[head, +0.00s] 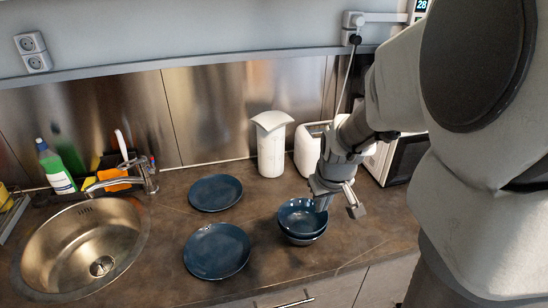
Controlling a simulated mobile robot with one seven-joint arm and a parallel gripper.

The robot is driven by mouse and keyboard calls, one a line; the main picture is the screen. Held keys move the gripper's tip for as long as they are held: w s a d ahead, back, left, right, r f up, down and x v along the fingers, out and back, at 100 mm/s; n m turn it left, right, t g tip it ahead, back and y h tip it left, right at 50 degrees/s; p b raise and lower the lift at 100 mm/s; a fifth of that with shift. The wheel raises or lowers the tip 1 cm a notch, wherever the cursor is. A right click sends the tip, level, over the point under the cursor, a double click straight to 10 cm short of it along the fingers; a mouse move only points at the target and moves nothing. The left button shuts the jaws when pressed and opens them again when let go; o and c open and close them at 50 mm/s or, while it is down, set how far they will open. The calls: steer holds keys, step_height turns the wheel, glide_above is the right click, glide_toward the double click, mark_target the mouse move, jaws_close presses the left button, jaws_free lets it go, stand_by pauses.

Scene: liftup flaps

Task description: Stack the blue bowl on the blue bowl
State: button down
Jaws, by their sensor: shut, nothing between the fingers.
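Two dark blue bowls sit together on the counter right of the plates. The upper blue bowl (301,214) rests in the lower blue bowl (302,240), of which only a band of the outer wall shows beneath. The pair looks about upright. My gripper (324,203) is at the right rim of the upper bowl, shut with nothing in it. It hides part of that rim, and I cannot tell whether it touches it.
Two dark blue plates (216,251) (215,192) lie left of the bowls. A round sink (40,262) is at the left, with a faucet (150,178) and a soap bottle (55,168). A white canister (271,150) stands behind the bowls, near a white appliance (306,150).

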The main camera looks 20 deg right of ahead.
mark_target(302, 206)
steer(key=w+f+n+t+h+b, duration=0.1)
steer(key=w+f+n+b, duration=0.2)
steer(key=f+n, duration=0.3)
steer(key=w+f+n+t+b, duration=0.2)
steer(key=w+f+n+b, duration=0.2)
steer(key=n, duration=1)
steer(key=w+f+n+t+h+b, duration=0.1)
steer(key=w+f+n+b, duration=0.2)
steer(key=f+n, duration=0.5)
steer(key=shift+w+f+n+h+b, duration=0.1)
steer(key=shift+w+n+h+b, duration=0.15)
steer(key=shift+n, duration=0.5)
steer(key=shift+w+f+n+h+b, duration=0.15)
steer(key=shift+w+n, duration=0.15)
steer(key=shift+n, duration=0.45)
steer(key=w, duration=0.1)
steer(key=w+d, duration=0.1)
steer(key=shift+w+r+p, duration=0.3)
steer(key=shift+w+d, duration=0.15)
steer(key=shift+w, duration=0.35)
steer(key=shift+w+d, duration=0.2)
steer(key=shift+w, duration=0.3)
steer(key=shift+w+d, duration=0.2)
steer(key=shift+w, duration=0.25)
